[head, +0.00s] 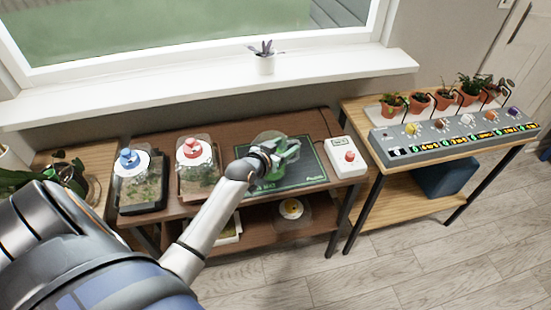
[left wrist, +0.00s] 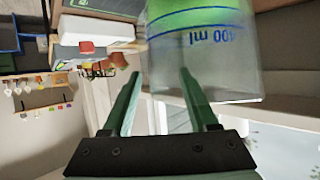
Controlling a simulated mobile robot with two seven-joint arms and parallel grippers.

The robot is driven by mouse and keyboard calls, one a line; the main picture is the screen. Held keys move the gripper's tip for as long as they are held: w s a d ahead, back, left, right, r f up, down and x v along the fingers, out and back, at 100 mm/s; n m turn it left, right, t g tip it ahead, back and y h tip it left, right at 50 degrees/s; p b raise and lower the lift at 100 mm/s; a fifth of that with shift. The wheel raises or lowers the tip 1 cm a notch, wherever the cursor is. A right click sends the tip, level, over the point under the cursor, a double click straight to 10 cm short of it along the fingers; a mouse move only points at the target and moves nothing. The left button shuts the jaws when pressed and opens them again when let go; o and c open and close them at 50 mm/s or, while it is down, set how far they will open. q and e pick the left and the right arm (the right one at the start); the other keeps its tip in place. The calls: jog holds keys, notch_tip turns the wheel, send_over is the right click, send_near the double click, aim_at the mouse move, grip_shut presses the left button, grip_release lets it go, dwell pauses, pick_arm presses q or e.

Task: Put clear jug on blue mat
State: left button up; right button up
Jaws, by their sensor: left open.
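The clear jug (head: 270,137) stands at the back of the dark green mat (head: 312,170) on the brown table, partly hidden by my left gripper. No blue mat can be made out. My left gripper (head: 284,156) is open at the jug, its green fingers hard to separate from the jug. In the left wrist view the jug (left wrist: 210,60) appears upside down, with blue "400 ml" lettering and a green band. It is just beyond the fingers (left wrist: 165,95) and to the right. Contact cannot be told. My right gripper is out of view.
A side table holds several potted plants and a grey control panel (head: 455,135).

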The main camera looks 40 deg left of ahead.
pick_arm(q)
grip_shut()
dwell(0.5)
dwell(0.8)
